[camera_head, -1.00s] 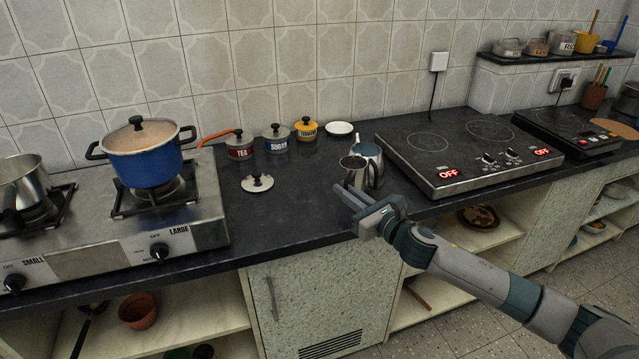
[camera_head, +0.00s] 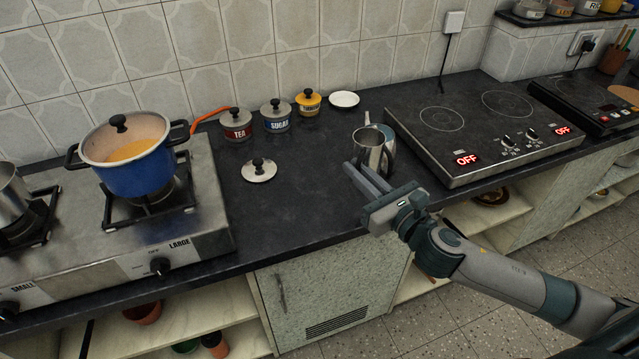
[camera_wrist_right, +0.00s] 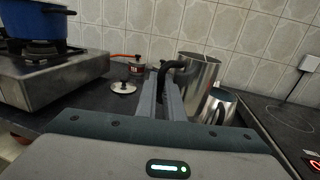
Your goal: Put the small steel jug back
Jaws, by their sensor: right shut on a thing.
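The small steel jug (camera_head: 368,145), an open-topped polished vessel, is on or just above the dark worktop, left of the hob; I cannot tell if it touches. My right gripper (camera_head: 358,180) is shut on its black handle, which shows between the fingers in the right wrist view; there the jug (camera_wrist_right: 204,72) looks upright. The gripper (camera_wrist_right: 166,92) hides the jug's lower part in the head view. A steel pot with a spout (camera_head: 389,145) is close behind and right of the jug, partly hidden. My left gripper is not in view.
The induction hob (camera_head: 470,160) is close on the right, showing OFF. Tea (camera_head: 236,125), sugar (camera_head: 276,116) and yellow (camera_head: 308,103) jars and a white saucer (camera_head: 343,99) stand at the back. A loose lid (camera_head: 259,171) lies left. A blue pot (camera_head: 140,172) is on the gas stove.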

